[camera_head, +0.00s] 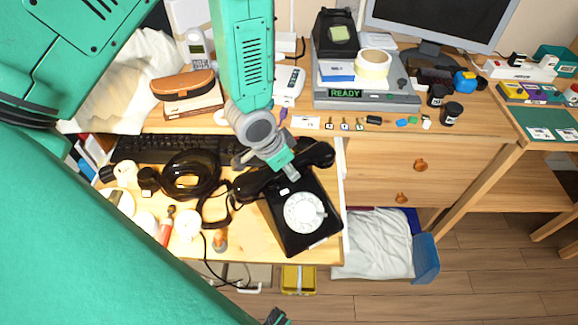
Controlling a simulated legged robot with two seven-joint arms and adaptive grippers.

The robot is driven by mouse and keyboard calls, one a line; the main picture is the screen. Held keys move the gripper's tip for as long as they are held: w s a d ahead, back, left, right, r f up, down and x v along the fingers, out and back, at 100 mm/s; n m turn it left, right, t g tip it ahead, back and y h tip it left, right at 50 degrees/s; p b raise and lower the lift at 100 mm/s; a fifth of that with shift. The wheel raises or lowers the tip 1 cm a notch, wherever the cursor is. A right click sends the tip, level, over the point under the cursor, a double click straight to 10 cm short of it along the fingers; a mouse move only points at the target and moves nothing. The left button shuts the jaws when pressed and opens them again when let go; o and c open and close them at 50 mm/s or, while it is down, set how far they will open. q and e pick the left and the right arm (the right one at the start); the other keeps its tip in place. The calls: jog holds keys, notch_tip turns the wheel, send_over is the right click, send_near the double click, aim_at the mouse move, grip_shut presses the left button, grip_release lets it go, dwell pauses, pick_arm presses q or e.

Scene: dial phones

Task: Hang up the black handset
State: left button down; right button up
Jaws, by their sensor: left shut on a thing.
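The black rotary phone (310,236) with a white dial stands on the pulled-out wooden surface below the desk top, slightly turned. The black handset (247,187) lies across the phone's far end, over the cradle area. Its left end sticks out beyond the body and its right end (320,153) is near the drawer front. My left gripper (289,170) comes down from above and is shut on the handset's middle, hiding part of it. I cannot tell whether the handset touches the cradle.
A coiled black cable or headset (190,176) and a keyboard (150,148) lie left of the phone. A machine marked READY (367,95), small items and a brown case (184,85) crowd the desk top. A yellow box (299,280) is on the floor below.

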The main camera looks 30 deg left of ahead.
pick_arm(q)
jog(key=shift+d+f, duration=0.1)
jog(key=shift+f, duration=0.25)
jog(key=c, duration=1.2)
grip_release()
jog(key=v, duration=1.2)
